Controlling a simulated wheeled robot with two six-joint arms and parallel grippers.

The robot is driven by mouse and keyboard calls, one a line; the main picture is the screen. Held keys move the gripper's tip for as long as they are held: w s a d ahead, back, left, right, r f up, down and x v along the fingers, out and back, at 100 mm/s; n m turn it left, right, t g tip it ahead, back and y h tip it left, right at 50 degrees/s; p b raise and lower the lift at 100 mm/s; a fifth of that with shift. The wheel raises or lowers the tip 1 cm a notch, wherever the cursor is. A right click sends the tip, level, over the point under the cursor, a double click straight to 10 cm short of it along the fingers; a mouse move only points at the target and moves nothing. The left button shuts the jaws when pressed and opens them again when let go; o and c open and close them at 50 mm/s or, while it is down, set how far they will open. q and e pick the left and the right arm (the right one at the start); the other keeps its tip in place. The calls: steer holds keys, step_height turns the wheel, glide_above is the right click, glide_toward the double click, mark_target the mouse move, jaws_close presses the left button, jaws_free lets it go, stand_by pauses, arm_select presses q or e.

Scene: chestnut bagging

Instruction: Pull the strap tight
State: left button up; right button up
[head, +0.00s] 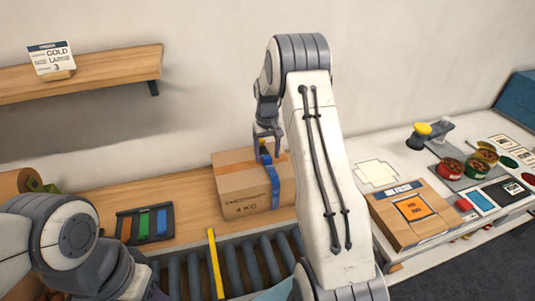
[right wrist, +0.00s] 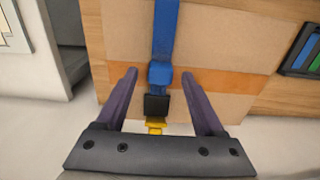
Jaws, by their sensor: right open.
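A cardboard carton (head: 237,189) marked 4 KG sits on the wooden bench. A blue strap (head: 273,182) runs over its top and down its front; it also shows in the right wrist view (right wrist: 166,30). In that view the strap has a blue buckle (right wrist: 160,74), with a black piece (right wrist: 156,105) below it and a yellow tab (right wrist: 155,124) at the end. My right gripper (head: 266,148) is over the carton's top. Its fingers (right wrist: 160,79) are open, one on each side of the buckle, and hold nothing. My left gripper is out of view; only its arm shows.
A roller conveyor (head: 240,268) with a yellow bar (head: 215,262) runs in front of the carton. A dark tray (head: 144,224) with coloured strips lies to its left. A flat box with an orange label (head: 413,209) stands at right. A shelf (head: 110,68) is above left.

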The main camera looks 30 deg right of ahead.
steer(key=shift+f, duration=0.7)
jaws_close()
stand_by(1.0)
